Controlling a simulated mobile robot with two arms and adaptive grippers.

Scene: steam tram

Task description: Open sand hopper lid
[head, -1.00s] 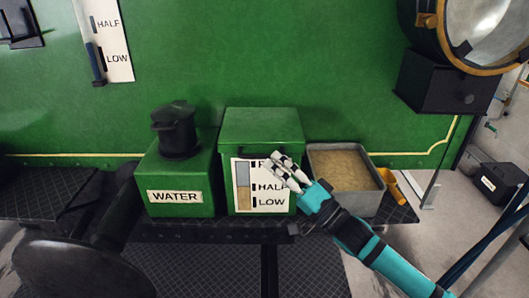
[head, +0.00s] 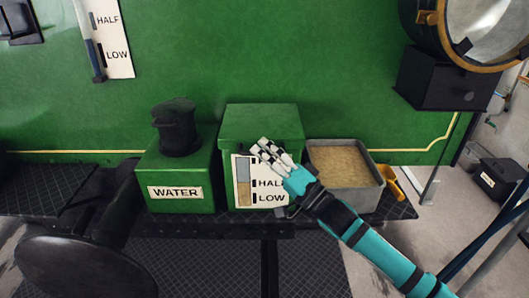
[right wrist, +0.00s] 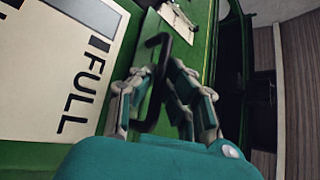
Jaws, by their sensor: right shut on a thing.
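The sand hopper (head: 230,170) is a green box in the middle of the head view, with a white FULL/HALF/LOW gauge on its front. Its green lid (head: 260,122) lies flat and closed on top. My right gripper (head: 268,152) is at the front of the lid's edge, over the upper part of the gauge. In the right wrist view, a black hooked handle (right wrist: 161,75) stands between the fingers of this gripper (right wrist: 158,95), which is shut on it. The fingers hide the handle in the head view. My left gripper is not in view.
A green WATER box (head: 180,180) with a black filler cap stands left of the hopper. An open tray of sand (head: 374,188) and a yellow scoop (head: 391,184) are to the right. A lamp (head: 484,30) on a black box hangs upper right.

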